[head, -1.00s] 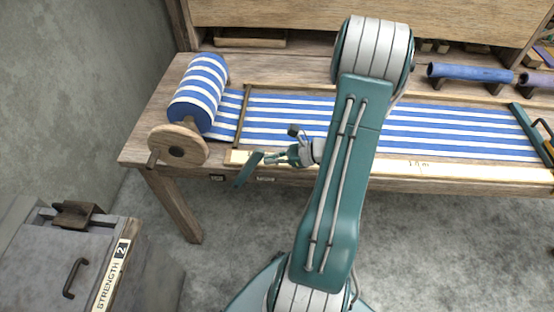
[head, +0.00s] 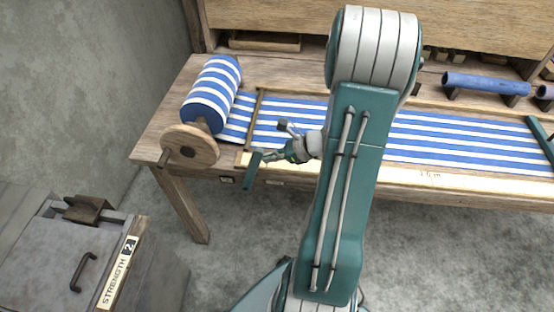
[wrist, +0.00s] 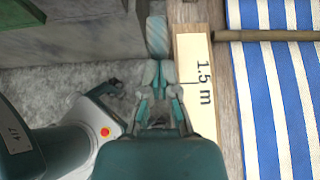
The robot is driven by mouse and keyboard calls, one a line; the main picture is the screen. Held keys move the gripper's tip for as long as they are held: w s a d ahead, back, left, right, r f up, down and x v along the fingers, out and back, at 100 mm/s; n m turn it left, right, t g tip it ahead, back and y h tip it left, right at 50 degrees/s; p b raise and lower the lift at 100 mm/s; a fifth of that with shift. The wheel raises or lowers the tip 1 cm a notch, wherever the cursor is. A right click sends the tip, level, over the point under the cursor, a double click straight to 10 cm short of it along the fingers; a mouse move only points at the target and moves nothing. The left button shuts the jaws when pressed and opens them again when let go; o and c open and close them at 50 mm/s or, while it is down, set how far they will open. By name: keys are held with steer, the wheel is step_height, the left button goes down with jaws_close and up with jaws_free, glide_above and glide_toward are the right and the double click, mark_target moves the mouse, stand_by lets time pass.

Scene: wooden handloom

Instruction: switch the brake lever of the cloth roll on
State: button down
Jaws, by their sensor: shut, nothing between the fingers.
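The cloth roll (head: 212,95), striped blue and white, sits at the left end of the loom with a wooden handwheel (head: 190,148) on its near end. The brake lever (head: 250,174), a short teal bar, hangs at the loom's front edge, right of the handwheel and nearly upright. My gripper (head: 265,157) is at its upper right side, pointing left. In the wrist view my gripper's fingers (wrist: 158,66) are shut and empty, with the pale teal lever (wrist: 157,37) just beyond the tips. I cannot tell whether they touch.
Striped cloth (head: 450,143) stretches right along the loom, with a pale measuring strip (head: 400,177) in front. A grey cabinet labelled STRENGTH 2 (head: 65,260) stands at the lower left. My arm hides part of the middle.

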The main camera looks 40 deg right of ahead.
steer(key=w+a+g+h, duration=0.1)
steer(key=w+a+r+g+h, duration=0.1)
steer(key=w+a, duration=0.1)
steer(key=w+a+r+g, duration=0.1)
steer(key=w, duration=0.1)
steer(key=shift+w+a+h, duration=0.1)
steer(key=shift+a+h, duration=0.2)
steer(key=shift+h, duration=0.1)
steer(key=shift+w+a, duration=0.55)
steer(key=shift+w, duration=0.2)
